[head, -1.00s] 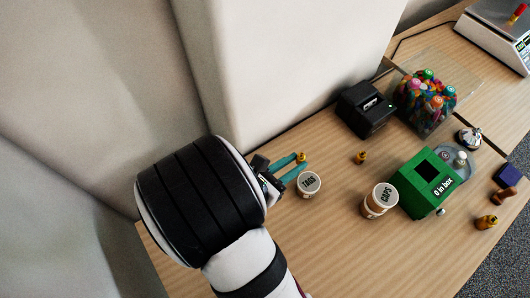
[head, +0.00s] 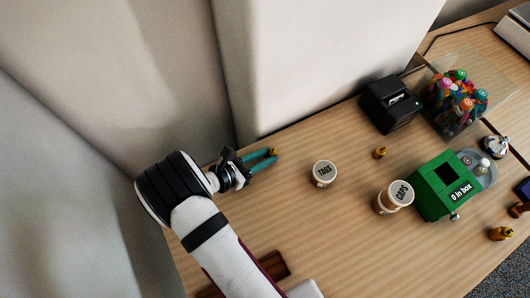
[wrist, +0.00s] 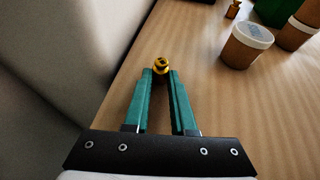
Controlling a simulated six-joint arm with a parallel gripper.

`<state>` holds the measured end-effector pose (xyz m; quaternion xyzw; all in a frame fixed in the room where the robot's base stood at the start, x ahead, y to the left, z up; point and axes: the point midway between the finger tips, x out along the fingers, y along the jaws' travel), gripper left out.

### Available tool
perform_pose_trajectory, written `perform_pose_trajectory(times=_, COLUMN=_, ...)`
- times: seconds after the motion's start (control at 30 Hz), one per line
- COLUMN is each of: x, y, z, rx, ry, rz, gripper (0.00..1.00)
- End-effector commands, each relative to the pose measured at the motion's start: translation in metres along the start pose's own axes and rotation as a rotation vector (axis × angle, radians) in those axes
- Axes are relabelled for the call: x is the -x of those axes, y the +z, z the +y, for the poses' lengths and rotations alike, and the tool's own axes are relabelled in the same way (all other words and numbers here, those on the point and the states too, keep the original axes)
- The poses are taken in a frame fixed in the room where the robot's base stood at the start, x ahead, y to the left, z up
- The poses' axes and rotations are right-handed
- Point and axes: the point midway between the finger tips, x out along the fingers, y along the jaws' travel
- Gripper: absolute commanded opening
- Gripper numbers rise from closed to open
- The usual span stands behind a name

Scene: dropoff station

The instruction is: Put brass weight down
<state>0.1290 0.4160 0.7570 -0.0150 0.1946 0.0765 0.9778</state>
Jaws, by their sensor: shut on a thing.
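My gripper (head: 268,158) has teal fingers and is at the left part of the wooden table, near the grey wall panel. It is shut on a small brass weight (head: 273,152), which shows at the fingertips. In the wrist view the brass weight (wrist: 161,65) is between the two fingertips (wrist: 161,73). I cannot tell whether its base touches the table. Another brass weight (head: 380,152) stands on the table in front of the black printer, and a larger one (head: 501,233) is at the right.
A TAGS tub (head: 323,174) stands right of my gripper. A CAPS tub (head: 396,197), green box (head: 443,186), black printer (head: 390,104) and clear bin of colourful items (head: 455,100) stand further right. The table (head: 320,230) is bare in front of the TAGS tub.

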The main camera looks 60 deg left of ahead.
Motion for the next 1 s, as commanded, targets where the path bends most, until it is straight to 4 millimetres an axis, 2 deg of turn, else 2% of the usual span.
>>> perform_pose_trajectory(times=0.03, x=0.0, y=-0.001, z=0.0, rx=0.0, ry=0.0, rz=0.0, gripper=0.27)
perform_pose_trajectory(times=0.17, x=0.0, y=0.0, z=0.0, rx=0.0, ry=0.0, rz=0.0, gripper=0.51)
perform_pose_trajectory(times=0.2, x=0.0, y=0.0, z=0.0, rx=0.0, ry=0.0, rz=0.0, gripper=0.54)
perform_pose_trajectory(times=0.5, x=0.003, y=0.003, z=0.001, rx=-0.001, ry=0.002, rz=0.0, gripper=0.54)
perform_pose_trajectory(times=0.57, x=0.013, y=0.003, z=0.002, rx=0.0, ry=0.005, rz=0.0, gripper=0.54)
perform_pose_trajectory(times=0.8, x=0.081, y=0.002, z=0.002, rx=-0.001, ry=0.006, rz=0.0, gripper=0.54)
perform_pose_trajectory(times=0.9, x=0.103, y=0.002, z=0.001, rx=0.0, ry=0.005, rz=0.0, gripper=0.54)
perform_pose_trajectory(times=1.0, x=0.116, y=0.002, z=0.001, rx=0.0, ry=0.002, rz=0.0, gripper=0.54)
